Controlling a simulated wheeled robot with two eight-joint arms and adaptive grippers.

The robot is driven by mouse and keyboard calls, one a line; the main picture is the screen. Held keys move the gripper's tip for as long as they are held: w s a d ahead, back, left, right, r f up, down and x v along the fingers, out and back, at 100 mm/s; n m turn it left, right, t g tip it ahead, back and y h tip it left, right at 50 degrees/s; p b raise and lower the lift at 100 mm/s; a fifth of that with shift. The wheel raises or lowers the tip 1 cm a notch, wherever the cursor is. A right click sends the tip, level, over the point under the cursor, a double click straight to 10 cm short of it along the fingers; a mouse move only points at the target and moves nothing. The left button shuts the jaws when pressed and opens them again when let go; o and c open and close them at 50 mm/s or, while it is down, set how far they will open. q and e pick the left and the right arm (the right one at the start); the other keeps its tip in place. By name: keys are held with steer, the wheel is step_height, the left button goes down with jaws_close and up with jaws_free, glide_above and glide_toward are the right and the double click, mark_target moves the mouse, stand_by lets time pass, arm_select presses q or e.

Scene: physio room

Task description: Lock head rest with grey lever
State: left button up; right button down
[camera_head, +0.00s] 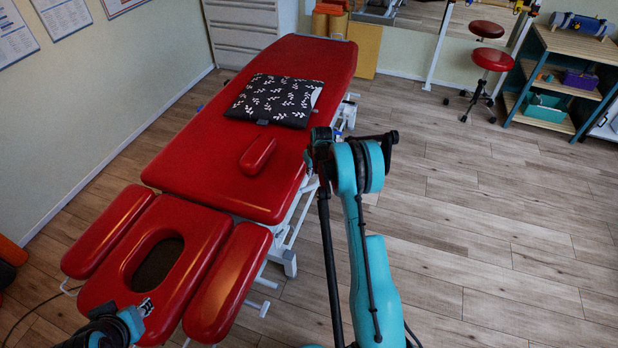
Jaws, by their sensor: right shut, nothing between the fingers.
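The red head rest (204,235) is at the lower left, at the near end of the red treatment table (186,164). It has a dark oval opening and a padded arm support (230,283) on its right. Pale rods (262,283) stick out under that support; I cannot tell whether one is the grey lever. My right gripper (321,150) is small and dark, appears shut and empty, and shows in front of the table's right edge, right of the head rest. Part of my left arm shows over the near edge of the head rest; its fingers cannot be made out.
A dark patterned cushion (275,101) and a small red pad (257,156) lie on the table. The wooden floor (480,220) to the right is clear. A wall borders the left.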

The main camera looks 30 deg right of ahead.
mark_target(311, 185)
steer(key=b+x, duration=0.3)
steer(key=x, duration=0.6)
steer(key=shift+s, duration=0.15)
steer(key=shift+s+f+m+h+b, duration=0.1)
steer(key=shift+s+m+h+b, duration=0.25)
steer(key=shift+s+m, duration=0.75)
steer(key=shift+s+a+m+g+h+b, duration=0.2)
steer(key=shift+s+a+m+h, duration=0.15)
steer(key=shift+s+m, duration=0.55)
steer(key=shift+s+a+m+g+h+b, duration=0.2)
steer(key=shift+s+a+m, duration=0.2)
steer(key=shift+s+m, duration=0.55)
steer(key=shift+s+a+m+g+h+b, duration=0.15)
steer(key=shift+s+a+m+h, duration=0.2)
steer(key=shift+s+m, duration=0.55)
steer(key=shift+a, duration=0.15)
